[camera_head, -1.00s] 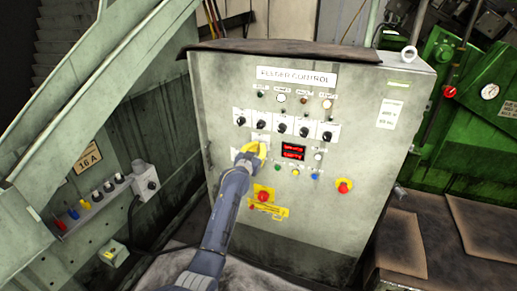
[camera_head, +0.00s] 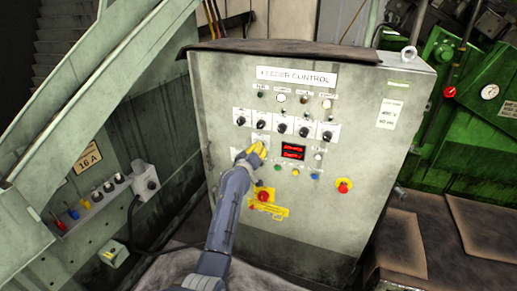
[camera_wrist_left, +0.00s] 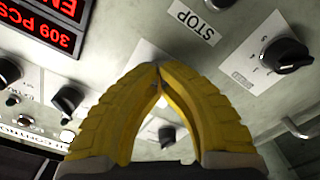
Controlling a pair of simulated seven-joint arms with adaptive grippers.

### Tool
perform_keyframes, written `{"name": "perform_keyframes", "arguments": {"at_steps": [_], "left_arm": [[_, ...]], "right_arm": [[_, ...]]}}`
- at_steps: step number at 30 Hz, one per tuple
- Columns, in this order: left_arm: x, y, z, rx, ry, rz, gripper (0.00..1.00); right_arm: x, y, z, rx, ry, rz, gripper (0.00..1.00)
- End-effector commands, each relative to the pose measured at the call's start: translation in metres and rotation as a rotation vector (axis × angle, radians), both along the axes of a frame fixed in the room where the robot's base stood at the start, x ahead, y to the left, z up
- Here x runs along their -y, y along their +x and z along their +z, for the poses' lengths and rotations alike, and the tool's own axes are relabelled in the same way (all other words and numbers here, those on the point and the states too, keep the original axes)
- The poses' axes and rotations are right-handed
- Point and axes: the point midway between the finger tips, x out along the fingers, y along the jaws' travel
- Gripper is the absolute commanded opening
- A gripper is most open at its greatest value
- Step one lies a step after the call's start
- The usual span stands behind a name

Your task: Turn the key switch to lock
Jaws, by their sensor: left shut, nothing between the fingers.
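My left gripper (camera_head: 258,150) is at the front of the grey feeder control cabinet (camera_head: 320,220), left of the red display. In the left wrist view its yellow fingers (camera_wrist_left: 158,70) meet at the tips, shut with nothing between them. A white plate (camera_wrist_left: 149,50) lies just behind the tips; whether they touch it I cannot tell. The key switch cannot be picked out for certain; the fingers may hide it. Black knobs show at left (camera_wrist_left: 68,97), at right (camera_wrist_left: 288,55), and in the gap between the fingers (camera_wrist_left: 167,135). My right gripper is not in view.
The red display (camera_head: 293,152) is right of the gripper. A row of black knobs (camera_head: 283,128) sits above it. A red button (camera_head: 263,196) on yellow is below, and a red emergency stop (camera_head: 343,186) is at right. A STOP label (camera_wrist_left: 194,20) is near the fingertips.

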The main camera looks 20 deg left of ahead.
Motion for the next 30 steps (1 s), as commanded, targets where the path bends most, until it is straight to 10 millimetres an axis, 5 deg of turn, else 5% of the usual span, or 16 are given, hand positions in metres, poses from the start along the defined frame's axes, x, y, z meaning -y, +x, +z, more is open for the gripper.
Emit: {"name": "perform_keyframes", "arguments": {"at_steps": [25,30], "left_arm": [[-0.0004,0.0000,0.0003,-0.009,-0.124,0.001,0.00],[-0.0004,0.0000,0.0003,-0.009,-0.123,0.001,0.19]], "right_arm": [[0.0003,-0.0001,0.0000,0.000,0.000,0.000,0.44],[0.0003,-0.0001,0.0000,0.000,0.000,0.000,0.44]]}}
